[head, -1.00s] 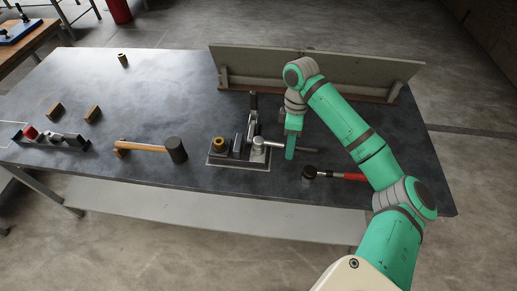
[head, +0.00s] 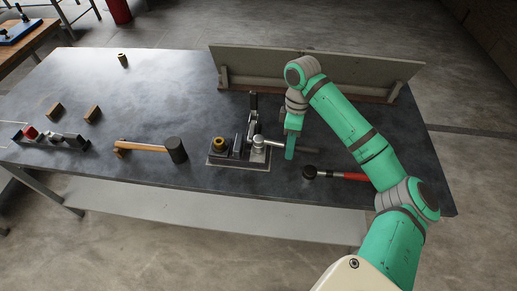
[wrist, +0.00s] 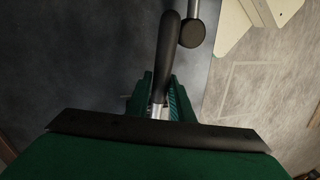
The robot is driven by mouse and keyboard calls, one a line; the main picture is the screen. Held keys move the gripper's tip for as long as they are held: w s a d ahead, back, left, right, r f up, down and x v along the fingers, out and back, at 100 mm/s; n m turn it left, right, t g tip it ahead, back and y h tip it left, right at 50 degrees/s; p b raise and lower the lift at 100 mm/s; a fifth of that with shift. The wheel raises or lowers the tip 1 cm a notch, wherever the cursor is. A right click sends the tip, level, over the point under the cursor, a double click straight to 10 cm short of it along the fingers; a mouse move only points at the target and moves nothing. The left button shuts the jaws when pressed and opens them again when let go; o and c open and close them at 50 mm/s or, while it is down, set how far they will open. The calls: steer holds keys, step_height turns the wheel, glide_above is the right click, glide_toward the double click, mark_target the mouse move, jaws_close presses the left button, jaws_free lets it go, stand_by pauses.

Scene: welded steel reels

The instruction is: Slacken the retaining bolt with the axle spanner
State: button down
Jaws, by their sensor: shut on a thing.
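The axle spanner has a silver head (head: 259,141) on the right part of a small steel fixture (head: 217,162) on the bench. Its dark bar (head: 309,151) runs right from the head. My gripper (head: 290,154) is shut on this bar, between the head and its free end. In the wrist view the green fingers of my gripper (wrist: 161,104) close around the bar, and the dark grip (wrist: 167,50) extends ahead. The retaining bolt is not distinctly visible; the spanner head may cover it.
A red-handled hammer (head: 311,172) lies close in front of the bar's end. A wooden-handled mallet (head: 176,150) lies left of the fixture. An upright board (head: 330,73) stands behind. Wooden blocks (head: 93,114) and a tool rack (head: 75,141) are at left. The bench's back left is mostly clear.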

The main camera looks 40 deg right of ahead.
steer(key=shift+r, duration=0.2)
steer(key=shift+s+a+r+v, duration=0.1)
steer(key=shift+s+a+v, duration=0.15)
steer(key=shift+v, duration=1.3)
steer(key=shift+s+a+r+v, duration=0.1)
steer(key=shift+a+v, duration=0.2)
steer(key=shift+v, duration=1.2)
steer(key=shift+s+a+v, duration=0.2)
steer(key=shift+a+v, duration=0.05)
steer(key=shift+v, duration=1.3)
steer(key=shift+w, duration=0.1)
